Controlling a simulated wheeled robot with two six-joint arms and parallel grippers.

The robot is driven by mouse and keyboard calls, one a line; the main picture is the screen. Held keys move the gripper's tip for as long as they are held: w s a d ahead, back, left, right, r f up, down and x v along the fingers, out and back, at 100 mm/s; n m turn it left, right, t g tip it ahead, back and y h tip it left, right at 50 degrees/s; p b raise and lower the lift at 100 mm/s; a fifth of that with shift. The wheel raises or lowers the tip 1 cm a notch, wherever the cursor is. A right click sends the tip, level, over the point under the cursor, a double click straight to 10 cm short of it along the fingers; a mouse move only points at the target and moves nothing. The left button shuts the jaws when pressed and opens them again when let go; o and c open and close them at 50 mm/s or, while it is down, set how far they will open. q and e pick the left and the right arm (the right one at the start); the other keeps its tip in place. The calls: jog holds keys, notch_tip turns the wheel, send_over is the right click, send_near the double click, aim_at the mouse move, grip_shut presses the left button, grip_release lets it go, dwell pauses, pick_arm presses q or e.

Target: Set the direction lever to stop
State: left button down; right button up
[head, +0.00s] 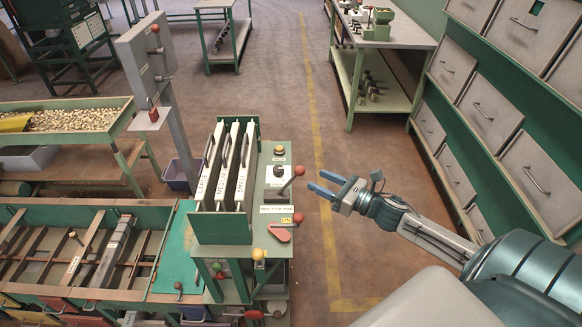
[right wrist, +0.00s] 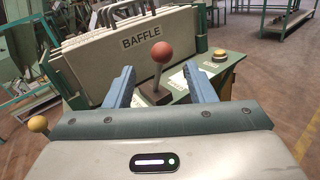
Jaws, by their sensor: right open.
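The direction lever, a grey stick with a red ball knob (head: 298,171), stands on the green-sided control panel (head: 266,184). It leans right in the head view, above a small white label strip (head: 276,209) too small to read surely. My right gripper (head: 319,181) is open and empty, just right of the knob, its blue fingers pointing at it. In the right wrist view the red knob (right wrist: 162,52) shows ahead, between the two open fingers (right wrist: 158,72) and apart from both. The lever's base sits in a dark plate. My left gripper is out of view.
Upright white plates (head: 228,165), one marked BAFFLE in the wrist view (right wrist: 143,42), stand left of the lever. An amber button (head: 279,150) sits behind it. A red handle (head: 280,235) and knobs (head: 257,254) are in front. Floor right of the panel is free up to the drawer rack (head: 488,110).

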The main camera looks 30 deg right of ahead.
aim_at(297, 169)
jog(key=p+x, duration=0.2)
jog(key=x, duration=0.1)
jog(key=shift+w+r, duration=0.2)
jog(key=shift+w, duration=0.1)
jog(key=p+x, duration=0.3)
jog(key=x, duration=0.2)
jog(key=shift+w+f, duration=0.1)
jog(key=shift+w+a+f+p, duration=0.2)
jog(key=shift+w+p, duration=0.1)
jog(key=shift+w, duration=0.15)
grip_shut()
